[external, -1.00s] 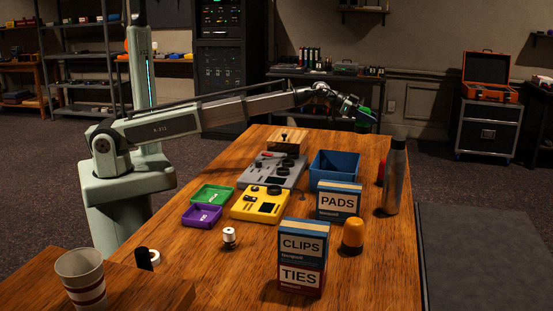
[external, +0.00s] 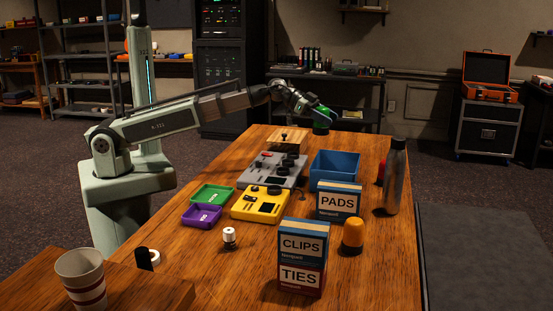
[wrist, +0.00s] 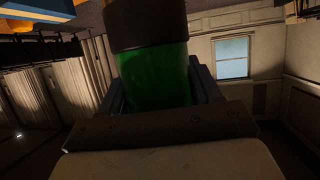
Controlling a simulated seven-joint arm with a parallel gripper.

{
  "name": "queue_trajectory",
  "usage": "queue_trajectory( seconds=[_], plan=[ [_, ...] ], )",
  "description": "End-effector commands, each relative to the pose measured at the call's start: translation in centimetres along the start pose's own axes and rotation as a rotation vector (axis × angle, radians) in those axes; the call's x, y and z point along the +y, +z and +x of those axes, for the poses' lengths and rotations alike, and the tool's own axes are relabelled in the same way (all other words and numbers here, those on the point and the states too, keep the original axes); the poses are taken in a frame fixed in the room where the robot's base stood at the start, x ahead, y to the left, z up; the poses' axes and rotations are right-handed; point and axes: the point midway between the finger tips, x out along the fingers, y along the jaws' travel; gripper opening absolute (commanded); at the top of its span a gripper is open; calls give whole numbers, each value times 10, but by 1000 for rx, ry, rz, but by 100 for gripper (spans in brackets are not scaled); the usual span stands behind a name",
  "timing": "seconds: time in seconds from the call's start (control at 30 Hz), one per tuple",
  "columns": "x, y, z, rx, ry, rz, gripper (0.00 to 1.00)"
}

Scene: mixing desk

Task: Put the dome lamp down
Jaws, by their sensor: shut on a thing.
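A green dome lamp (external: 320,122) with a dark base is in my gripper (external: 324,113), above the far end of the wooden table. Its dark base faces down in the external view. In the wrist view the green body of the lamp (wrist: 155,75) sits between the two fingers, with its dark base at the top of the picture. My gripper is shut on it. An amber dome lamp (external: 352,234) stands on the table at the near right. A red one (external: 381,172) is partly hidden behind a dark bottle.
Under and near the held lamp are a wooden box with a knob (external: 288,139), a grey mixing panel (external: 268,168) and a blue bin (external: 334,166). The bottle (external: 396,178) and a PADS box (external: 338,201) stand to the right. Table surface (external: 350,135) is bare behind the bin.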

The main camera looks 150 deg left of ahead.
Motion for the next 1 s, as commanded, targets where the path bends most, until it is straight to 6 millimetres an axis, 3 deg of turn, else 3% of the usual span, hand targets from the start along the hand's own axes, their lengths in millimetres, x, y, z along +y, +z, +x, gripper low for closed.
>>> queue_trajectory(
  seconds=[0.13,0.7,1.0],
  plan=[
    [0,23,8,-1,-1,-1,24],
    [0,66,27,1,-3,-1,24],
    [0,68,28,2,-3,0,24]
  ],
)
